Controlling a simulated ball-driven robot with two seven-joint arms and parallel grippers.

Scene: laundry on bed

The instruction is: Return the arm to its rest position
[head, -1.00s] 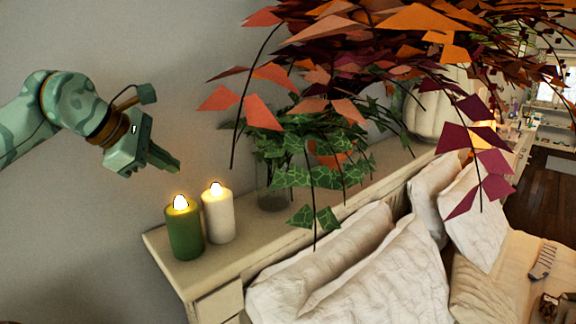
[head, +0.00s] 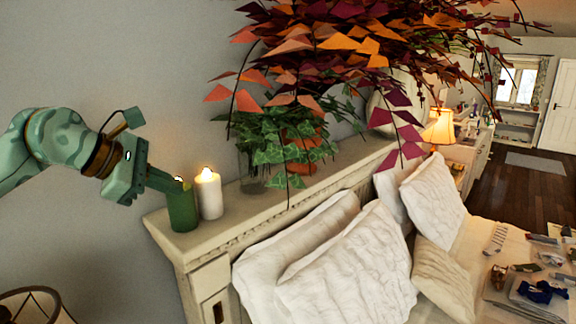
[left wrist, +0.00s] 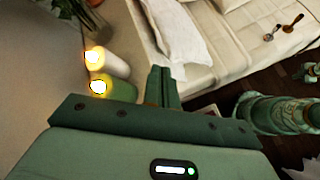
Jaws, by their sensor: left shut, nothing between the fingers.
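My left gripper (head: 168,184) comes in from the left in the head view, in front of the grey wall. Its fingers are together with nothing between them, and they overlap the top of the green candle (head: 182,212) in the picture; I cannot tell whether they touch it. In the left wrist view the closed fingers (left wrist: 162,85) point away from the camera, and the lit green candle (left wrist: 115,90) is just left of them. My right gripper is not in view in the head view.
A lit white candle (head: 208,195) and a leafy plant (head: 280,145) stand on the headboard shelf (head: 235,222). White pillows (head: 345,265) lean on the headboard. Clothes and small items lie on the bed (head: 470,262). A lampshade (head: 38,306) is at lower left.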

